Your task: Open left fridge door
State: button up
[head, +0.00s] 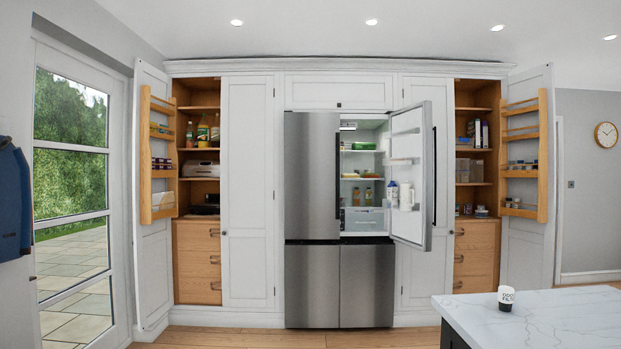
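The fridge stands in the middle of the white cabinet wall in the head view. Its left door (312,176) is stainless steel and shut, with a dark vertical handle (338,176) along its right edge. The right fridge door (411,178) is swung open to the right, with bottles in its inner shelves. The lit inside (362,180) shows shelves with food. My gripper is not in view.
Pantry doors stand open at the left (153,190) and right (525,180), with wooden door racks. The wooden floor (250,338) before the fridge looks clear.

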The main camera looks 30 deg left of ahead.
aim_at(312, 140)
jog(key=i+j+u, duration=0.25)
jog(key=i+j, duration=0.15)
jog(key=i+j+u, duration=0.3)
jog(key=i, duration=0.35)
jog(key=i+j+u, duration=0.1)
jog(key=i+u, duration=0.15)
jog(key=i, duration=0.3)
jog(key=i+u, duration=0.3)
jog(key=i, duration=2.15)
